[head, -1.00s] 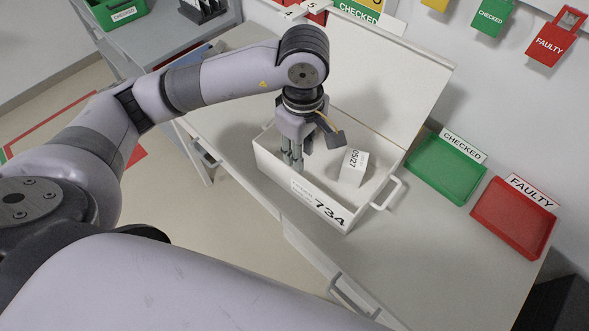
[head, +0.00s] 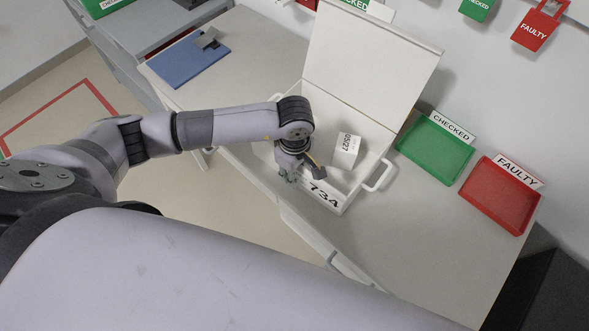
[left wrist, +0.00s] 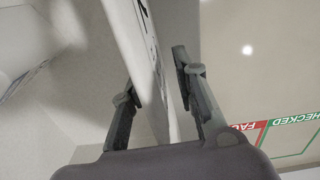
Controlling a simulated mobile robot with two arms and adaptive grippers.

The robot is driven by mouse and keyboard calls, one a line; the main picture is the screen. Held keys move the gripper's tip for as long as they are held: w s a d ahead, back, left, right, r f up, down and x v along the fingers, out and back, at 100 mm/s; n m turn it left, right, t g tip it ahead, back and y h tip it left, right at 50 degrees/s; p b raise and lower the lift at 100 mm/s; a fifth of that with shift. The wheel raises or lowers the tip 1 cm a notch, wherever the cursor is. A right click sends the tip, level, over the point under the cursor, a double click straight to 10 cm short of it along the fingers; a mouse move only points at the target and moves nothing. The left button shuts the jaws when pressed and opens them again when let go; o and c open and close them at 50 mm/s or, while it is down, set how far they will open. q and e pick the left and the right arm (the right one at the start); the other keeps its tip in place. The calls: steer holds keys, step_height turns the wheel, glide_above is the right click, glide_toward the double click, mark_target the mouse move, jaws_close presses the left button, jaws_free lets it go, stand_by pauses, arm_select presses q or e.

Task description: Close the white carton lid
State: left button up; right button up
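The white carton (head: 384,148) stands on the counter with "734" on its front wall. Its lid (head: 370,62) is open and stands up at the back. A small white box marked "05/27" (head: 345,152) lies inside. My left gripper (head: 284,176) is at the front wall, left of the "734"; the arm hides the carton's left part. In the left wrist view, its two fingers (left wrist: 156,80) are apart, one on each side of a white wall (left wrist: 140,45) that looks like the carton's front wall. A gap shows beside the right finger. My right gripper is out of view.
A green "CHECKED" tray (head: 436,150) and a red "FAULTY" tray (head: 500,195) lie right of the carton. A blue mat (head: 185,66) with a grey piece (head: 210,38) lies at the back left. The counter's front right is clear. A white side handle (head: 380,177) sticks out.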

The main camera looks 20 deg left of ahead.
arm_select(q)
steer(key=shift+c, duration=0.2)
jaws_close()
stand_by(0.6)
